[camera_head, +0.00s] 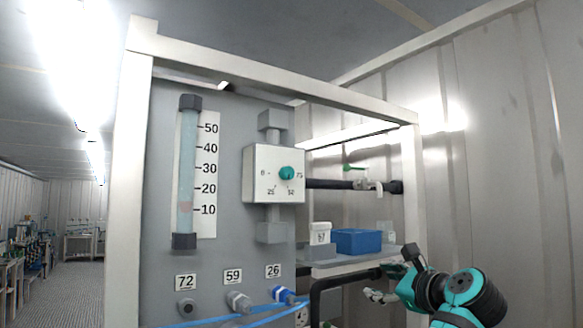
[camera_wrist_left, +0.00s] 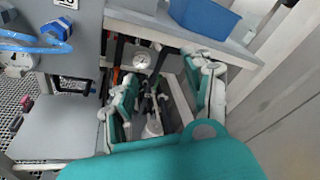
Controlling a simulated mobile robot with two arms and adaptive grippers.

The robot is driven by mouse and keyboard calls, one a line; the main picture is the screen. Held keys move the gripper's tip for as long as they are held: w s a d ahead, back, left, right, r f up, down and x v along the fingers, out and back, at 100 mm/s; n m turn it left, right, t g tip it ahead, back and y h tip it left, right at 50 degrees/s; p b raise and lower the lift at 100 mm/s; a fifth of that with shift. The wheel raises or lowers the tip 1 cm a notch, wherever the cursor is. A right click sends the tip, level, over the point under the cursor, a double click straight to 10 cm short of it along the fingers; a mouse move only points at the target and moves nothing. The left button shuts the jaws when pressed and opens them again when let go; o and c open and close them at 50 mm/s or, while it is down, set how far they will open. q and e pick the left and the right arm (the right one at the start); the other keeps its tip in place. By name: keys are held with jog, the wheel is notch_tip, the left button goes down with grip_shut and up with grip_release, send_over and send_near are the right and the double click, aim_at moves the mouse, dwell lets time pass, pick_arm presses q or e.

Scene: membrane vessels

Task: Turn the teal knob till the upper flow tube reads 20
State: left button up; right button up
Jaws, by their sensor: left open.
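The teal knob (camera_head: 287,173) is on the front of a white valve box (camera_head: 256,190) marked 0, 25, 50 and 75. Its pointer direction is too small to tell. The flow tube (camera_head: 187,150) stands upright to its left beside a white scale (camera_head: 208,190) marked 10 to 50. A faint pinkish band in the tube sits about level with 10. My left gripper (camera_head: 374,296) is at the lower right, well below and right of the knob and apart from it. In the left wrist view, its two teal fingers (camera_wrist_left: 160,88) are spread with nothing held between them. My right gripper is not in view.
A blue bin (camera_head: 358,241) and a white container (camera_head: 320,234) stand on a shelf right of the panel. A black pipe with a green-handled valve (camera_head: 356,168) runs above. Blue hoses (camera_head: 235,314) cross below the ports labelled 72, 59 and 26. A white frame post (camera_head: 412,190) stands at right.

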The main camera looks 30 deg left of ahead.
pick_arm(q)
jog(key=s+r+n+g+y, duration=0.1)
jog(key=s+r, duration=0.4)
jog(key=r, duration=0.3)
jog(key=s+r+n+g+y, duration=0.1)
jog(key=s+r+y, duration=0.1)
jog(key=s+r, duration=0.4)
jog(key=n+g+p, duration=0.1)
send_near(290, 173)
jog(key=p+x, duration=0.7)
jog(key=x, duration=0.1)
jog(key=shift+w+a+r, duration=0.1)
jog(key=shift+w+a, duration=0.05)
jog(key=shift+a, duration=0.05)
jog(key=shift+w+a, duration=0.2)
jog(key=shift+a, duration=0.45)
jog(key=shift+d, duration=0.1)
jog(key=shift+c, duration=0.4)
grip_shut()
